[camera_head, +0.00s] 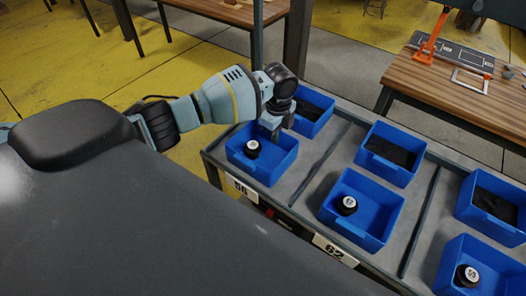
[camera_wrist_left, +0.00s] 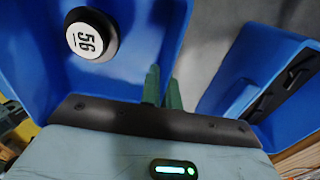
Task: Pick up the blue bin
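The blue bin (camera_head: 263,168) at the left end of the grey shelf holds a black round piece (camera_head: 252,149) with a white top. My left gripper (camera_head: 272,128) reaches down at this bin's back wall. In the left wrist view, the fingers (camera_wrist_left: 163,90) are close together at the rim of the blue bin (camera_wrist_left: 130,65), with its wall seeming to run between them. The black piece (camera_wrist_left: 91,35) there reads 56. The bin looks level and low on the shelf; its underside is hidden. My right gripper is not in view.
Another blue bin (camera_head: 311,112) stands just behind, close to my left gripper. Several more blue bins stand to the right, between dark divider rails (camera_head: 320,165) on the shelf. A dark post (camera_head: 297,40) rises behind. A wooden table (camera_head: 460,85) stands at the back right.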

